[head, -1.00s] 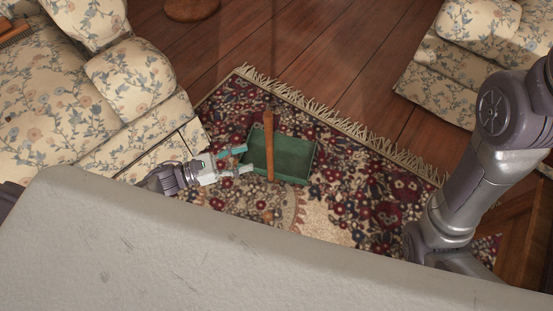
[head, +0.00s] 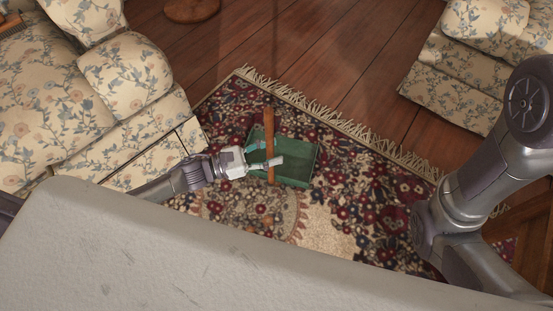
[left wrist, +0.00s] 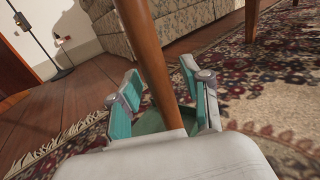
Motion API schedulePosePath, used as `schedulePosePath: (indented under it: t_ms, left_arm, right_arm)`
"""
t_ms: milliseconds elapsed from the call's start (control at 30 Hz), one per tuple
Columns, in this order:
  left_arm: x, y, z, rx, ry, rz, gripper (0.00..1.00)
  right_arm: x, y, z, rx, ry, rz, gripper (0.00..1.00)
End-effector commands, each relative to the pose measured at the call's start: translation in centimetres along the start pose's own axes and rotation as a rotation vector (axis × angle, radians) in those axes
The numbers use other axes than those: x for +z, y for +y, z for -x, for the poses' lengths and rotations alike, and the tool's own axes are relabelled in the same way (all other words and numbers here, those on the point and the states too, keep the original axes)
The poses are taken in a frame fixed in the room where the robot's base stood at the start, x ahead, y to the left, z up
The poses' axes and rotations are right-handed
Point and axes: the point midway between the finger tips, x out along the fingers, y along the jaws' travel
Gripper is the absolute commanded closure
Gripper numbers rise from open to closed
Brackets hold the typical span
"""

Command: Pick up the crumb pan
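The crumb pan (head: 299,163) is a green pan with a long brown wooden handle. It rests on the patterned rug, and its handle stands up from it. My left gripper (head: 266,154) has reached the handle from the left in the head view. In the left wrist view, the handle (left wrist: 150,57) passes between the two teal-padded fingers of the left gripper (left wrist: 160,75). Gaps show beside the handle, so the fingers are open around it. Part of the green pan shows below, behind the fingers. My right gripper is out of view; only the right arm shows.
The rug (head: 345,215) lies on a wooden floor (head: 300,55). A floral sofa (head: 60,110) stands close on the left, and another floral seat (head: 460,70) is at upper right. A round wooden base (head: 191,9) is at the top.

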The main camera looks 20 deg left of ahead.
Motion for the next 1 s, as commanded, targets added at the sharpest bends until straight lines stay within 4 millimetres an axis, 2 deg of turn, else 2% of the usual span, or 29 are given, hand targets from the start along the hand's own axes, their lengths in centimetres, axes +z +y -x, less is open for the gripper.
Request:
schedulePosePath:
  t_ms: [33, 233, 267, 767, 1000]
  left_arm:
    - [0.0, 0.0, 0.0, 0.0, 0.0, 0.0, 0.65]
    - [0.0, 0.0, 0.0, 0.0, 0.0, 0.0, 0.98]
    - [0.0, 0.0, 0.0, 0.0, 0.0, 0.0, 1.0]
    - [0.2, 0.1, 0.0, -0.001, -0.005, -0.003, 1.0]
    - [1.4, 0.1, -0.1, -0.001, -0.005, -0.003, 1.0]
  right_arm:
    - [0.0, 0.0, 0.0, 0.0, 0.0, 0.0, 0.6]
    - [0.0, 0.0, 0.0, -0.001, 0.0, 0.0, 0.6]
    - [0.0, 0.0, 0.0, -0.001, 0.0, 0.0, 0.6]
    - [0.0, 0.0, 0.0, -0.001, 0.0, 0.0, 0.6]
    - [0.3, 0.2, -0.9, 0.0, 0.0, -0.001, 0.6]
